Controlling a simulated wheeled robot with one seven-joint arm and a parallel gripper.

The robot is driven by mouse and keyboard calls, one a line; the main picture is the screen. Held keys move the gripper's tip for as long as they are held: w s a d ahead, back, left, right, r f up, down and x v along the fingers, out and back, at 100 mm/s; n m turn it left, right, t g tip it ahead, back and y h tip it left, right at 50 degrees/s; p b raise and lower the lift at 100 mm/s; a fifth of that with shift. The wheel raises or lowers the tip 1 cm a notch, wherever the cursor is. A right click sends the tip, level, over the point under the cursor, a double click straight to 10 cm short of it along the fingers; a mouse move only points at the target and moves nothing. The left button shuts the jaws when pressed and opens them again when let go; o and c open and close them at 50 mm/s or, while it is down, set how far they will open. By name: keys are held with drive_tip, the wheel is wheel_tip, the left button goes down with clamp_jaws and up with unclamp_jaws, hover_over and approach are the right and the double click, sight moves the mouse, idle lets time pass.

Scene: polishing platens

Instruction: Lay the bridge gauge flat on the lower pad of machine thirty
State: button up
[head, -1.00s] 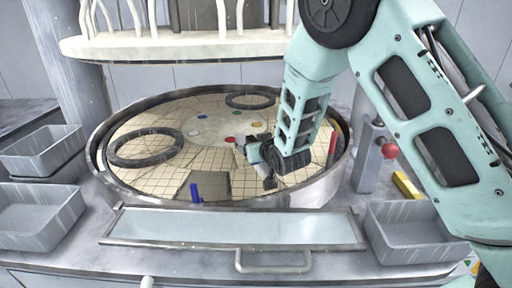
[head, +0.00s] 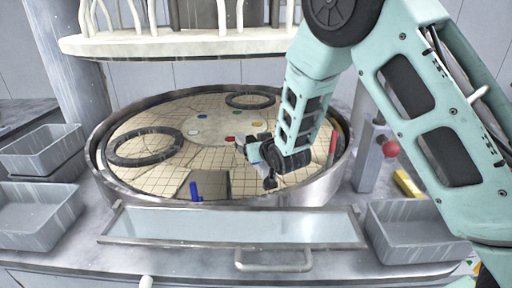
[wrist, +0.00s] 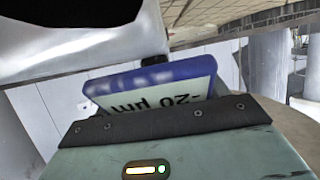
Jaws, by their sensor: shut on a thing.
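The lower pad (head: 165,175) is a round, tan, grid-grooved disc inside a metal rim. My gripper (head: 262,166) is low over its right front part, seen from behind and partly hidden by my wrist. In the wrist view, a blue-edged block (wrist: 150,76) with a pale face reading "-20 µm" upside down is at my gripper; I take it to be the bridge gauge. My gripper is shut on it. Its far side is hidden, and I cannot tell whether it touches the pad.
Two dark rings (head: 145,162) (head: 251,101) lie on the pad. A dark square with a small upright blue piece (head: 195,192) is at its front edge. Grey bins (head: 40,214) (head: 415,230) stand either side. A red knob (head: 391,149) and post are at right; the upper platen (head: 180,44) hangs behind.

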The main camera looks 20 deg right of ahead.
drive_tip(key=o, duration=1.6)
drive_tip(key=shift+r, duration=0.1)
drive_tip(key=shift+s, duration=0.15)
drive_tip(key=b+v, duration=0.9)
drive_tip(key=v, duration=0.8)
